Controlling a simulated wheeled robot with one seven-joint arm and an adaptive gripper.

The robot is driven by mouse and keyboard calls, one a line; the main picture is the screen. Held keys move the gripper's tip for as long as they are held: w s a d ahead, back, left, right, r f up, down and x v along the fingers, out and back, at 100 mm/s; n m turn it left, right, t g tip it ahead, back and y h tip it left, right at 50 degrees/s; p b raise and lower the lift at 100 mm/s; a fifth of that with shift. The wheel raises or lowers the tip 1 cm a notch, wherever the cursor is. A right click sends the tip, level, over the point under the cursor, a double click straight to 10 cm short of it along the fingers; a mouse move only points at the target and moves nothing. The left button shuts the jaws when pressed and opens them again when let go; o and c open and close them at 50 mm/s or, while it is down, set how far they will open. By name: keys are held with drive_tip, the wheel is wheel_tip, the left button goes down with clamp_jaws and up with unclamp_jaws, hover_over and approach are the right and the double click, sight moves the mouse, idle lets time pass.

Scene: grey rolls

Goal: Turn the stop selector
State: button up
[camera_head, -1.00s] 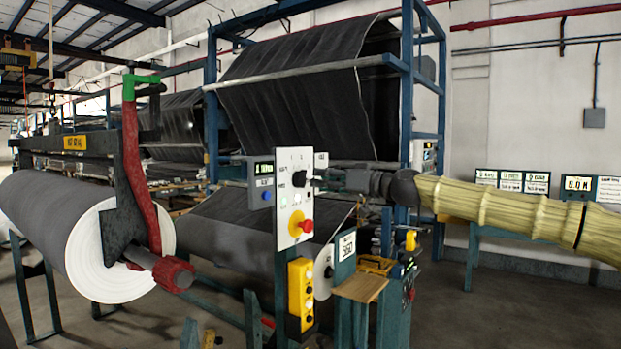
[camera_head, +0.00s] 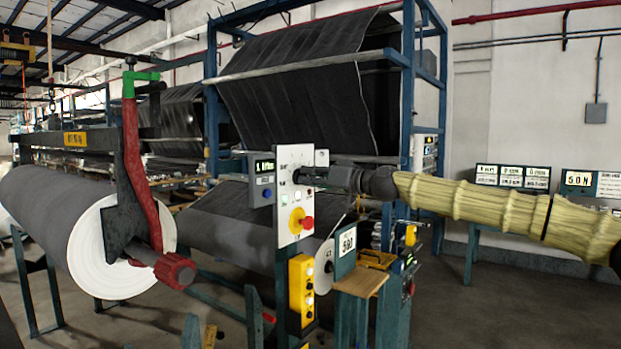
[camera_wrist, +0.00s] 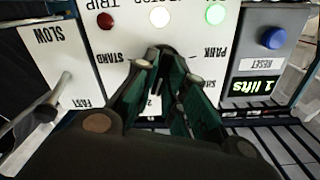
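The white control panel (camera_head: 292,219) stands upright in the middle of the head view. Its black selector knob (camera_head: 297,176) is mostly covered by my gripper (camera_head: 312,176), which reaches in from the right. In the wrist view the panel is upside down, with STAND, PARK and other, partly hidden words around the knob (camera_wrist: 170,50). My gripper's two dark green fingers (camera_wrist: 169,73) stand apart, with their tips close to the knob. I cannot tell whether they touch it. The knob's pointing direction is hidden.
A red button (camera_head: 307,223) on yellow sits lower on the panel. A SLOW–FAST lever (camera_wrist: 47,103) and a grey box with a blue button (camera_wrist: 272,38) flank the panel in the wrist view. A yellow button box (camera_head: 301,286) and wooden shelf (camera_head: 361,283) are below.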

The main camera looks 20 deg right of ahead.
clamp_jaws()
drive_tip(key=m+b, duration=0.3)
drive_tip(key=m, duration=0.4)
drive_tip(key=shift+d+f+m, duration=0.1)
drive_tip(key=shift+m, duration=0.2)
idle(0.4)
drive_tip(key=o, duration=0.7)
unclamp_jaws()
drive_tip(key=shift+d, duration=0.1)
drive_tip(key=shift+c, duration=0.2)
drive_tip(key=v, duration=1.2)
